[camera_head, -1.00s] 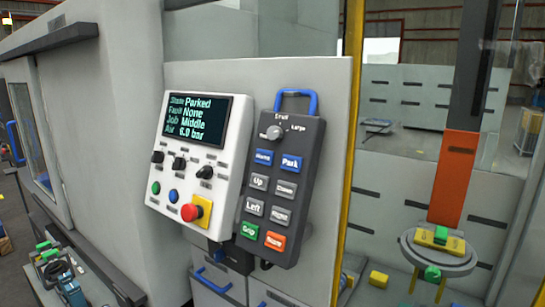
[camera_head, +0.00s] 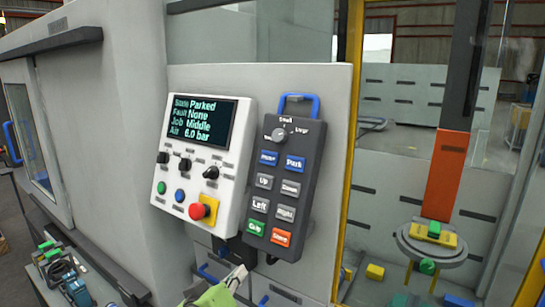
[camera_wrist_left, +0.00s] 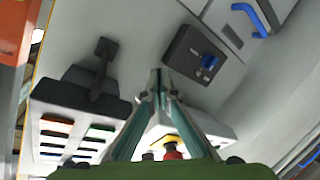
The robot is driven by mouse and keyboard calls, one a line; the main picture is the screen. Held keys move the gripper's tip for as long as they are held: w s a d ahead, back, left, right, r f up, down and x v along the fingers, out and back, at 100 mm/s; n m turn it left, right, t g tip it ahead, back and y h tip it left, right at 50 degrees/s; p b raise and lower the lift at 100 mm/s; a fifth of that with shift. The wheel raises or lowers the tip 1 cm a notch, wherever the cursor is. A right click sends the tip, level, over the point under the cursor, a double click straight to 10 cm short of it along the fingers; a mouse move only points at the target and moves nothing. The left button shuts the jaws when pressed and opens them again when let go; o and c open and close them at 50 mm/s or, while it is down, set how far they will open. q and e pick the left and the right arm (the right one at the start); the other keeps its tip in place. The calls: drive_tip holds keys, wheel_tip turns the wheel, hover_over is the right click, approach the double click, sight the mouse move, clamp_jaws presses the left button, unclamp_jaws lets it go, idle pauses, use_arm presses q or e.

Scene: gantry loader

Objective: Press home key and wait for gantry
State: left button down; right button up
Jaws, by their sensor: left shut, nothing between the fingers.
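The dark grey pendant (camera_head: 285,175) hangs on the light panel wall. Its blue key at upper left (camera_head: 268,158), left of the blue Park key (camera_head: 295,163), appears to read Home; its label is small and blurred. The screen (camera_head: 200,122) reads State Parked, Fault None, Job Middle, Air 6.0 bar. My left gripper (camera_head: 238,275) is at the bottom of the head view, below the pendant and apart from it. Its fingers are shut and empty. In the left wrist view the closed fingertips (camera_wrist_left: 158,76) point past the pendant (camera_wrist_left: 75,125). My right gripper is out of view.
The white control box (camera_head: 180,160) beside the pendant has a red stop button (camera_head: 196,211) on yellow. At right, behind glass, an orange gantry column (camera_head: 444,175) stands over a round plate (camera_head: 440,255) with a yellow and green piece. A cluttered bench (camera_head: 65,275) is at lower left.

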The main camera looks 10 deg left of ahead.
use_arm(q)
wheel_tip(320, 180, up, 8)
drive_tip(key=s+t, duration=0.1)
drive_tip(key=s, duration=0.1)
drive_tip(key=n+t+h, duration=0.3)
drive_tip(key=t, duration=0.3)
approach(269, 158)
wheel_tip(269, 158, up, 8)
drive_tip(key=s+a, duration=0.3)
drive_tip(key=shift+w+d+f, duration=0.1)
drive_tip(key=shift+w+d, duration=0.1)
drive_tip(key=shift+w, duration=0.05)
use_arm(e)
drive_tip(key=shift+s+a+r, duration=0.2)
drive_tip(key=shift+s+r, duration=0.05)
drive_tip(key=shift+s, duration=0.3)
use_arm(q)
drive_tip(key=w+d+f+b, duration=0.3)
drive_tip(key=w, duration=0.4)
drive_tip(key=shift+w, duration=0.35)
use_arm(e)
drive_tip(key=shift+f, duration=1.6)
use_arm(q)
drive_tip(key=shift+w+f, duration=0.1)
drive_tip(key=shift+w, duration=0.05)
drive_tip(key=shift+w+d+f, duration=0.1)
drive_tip(key=shift+w, duration=0.15)
